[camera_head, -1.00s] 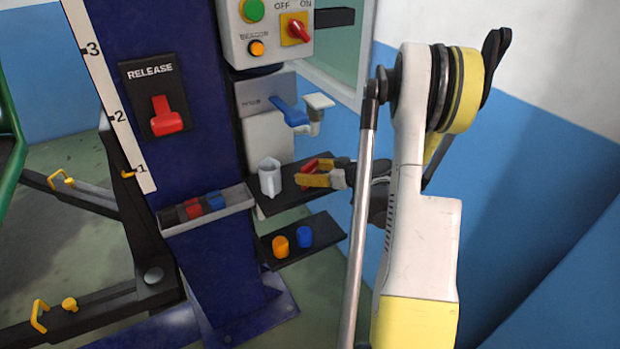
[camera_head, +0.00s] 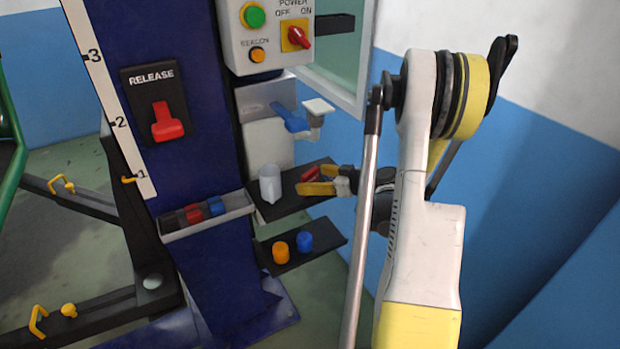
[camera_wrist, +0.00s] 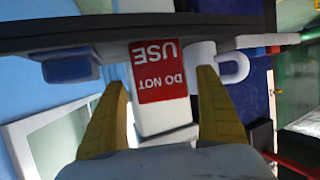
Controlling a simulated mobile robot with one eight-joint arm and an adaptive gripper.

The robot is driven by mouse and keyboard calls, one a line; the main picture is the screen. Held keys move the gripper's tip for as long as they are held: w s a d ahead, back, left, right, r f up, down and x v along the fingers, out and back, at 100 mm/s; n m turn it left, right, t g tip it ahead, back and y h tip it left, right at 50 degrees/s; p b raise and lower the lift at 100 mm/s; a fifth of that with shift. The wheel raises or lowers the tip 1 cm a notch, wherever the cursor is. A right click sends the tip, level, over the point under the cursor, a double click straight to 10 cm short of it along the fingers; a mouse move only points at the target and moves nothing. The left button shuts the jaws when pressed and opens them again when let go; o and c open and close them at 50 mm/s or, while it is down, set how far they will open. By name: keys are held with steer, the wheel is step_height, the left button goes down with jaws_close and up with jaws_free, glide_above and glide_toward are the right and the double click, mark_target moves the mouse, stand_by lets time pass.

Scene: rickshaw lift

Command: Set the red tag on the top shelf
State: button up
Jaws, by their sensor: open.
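The red tag (camera_head: 311,173) is at the upper black shelf (camera_head: 280,210) on the blue column, beside the white jug (camera_head: 269,185). In the wrist view the tag (camera_wrist: 158,72) shows upside-down white lettering, DO NOT USE, and its edge meets the dark shelf edge (camera_wrist: 100,35). My gripper (camera_head: 311,179) is at this shelf, coming from the right. In the wrist view its yellow fingers (camera_wrist: 160,85) are spread wide, one to each side of the tag, with visible gaps. Whether the tag stands or leans is unclear.
A lower black shelf (camera_head: 285,262) holds an orange cap (camera_head: 280,252) and a blue cap (camera_head: 305,241). A grey tray (camera_head: 210,222) with red, blue and dark pieces is left. A blue-handled valve (camera_head: 290,118) is above. The jug (camera_wrist: 203,65) is close to one finger.

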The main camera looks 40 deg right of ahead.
steer(key=p+v, duration=0.3)
steer(key=v, duration=0.8)
steer(key=w+a+r+m+g, duration=0.1)
steer(key=w+a+r+g, duration=0.15)
steer(key=a, duration=0.75)
steer(key=w+a+r+g, duration=0.2)
steer(key=a+r, duration=0.2)
steer(key=a, duration=0.6)
steer(key=s+a+r+h, duration=0.1)
steer(key=s+a+r, duration=0.1)
steer(key=s+a, duration=0.4)
steer(key=s+a+r+g+h, duration=0.1)
steer(key=s+a+r, duration=0.2)
steer(key=s+a, duration=0.3)
steer(key=a, duration=0.3)
steer(key=shift+s+a+m, duration=0.3)
steer(key=shift+a+m, duration=0.1)
steer(key=shift+g, duration=0.25)
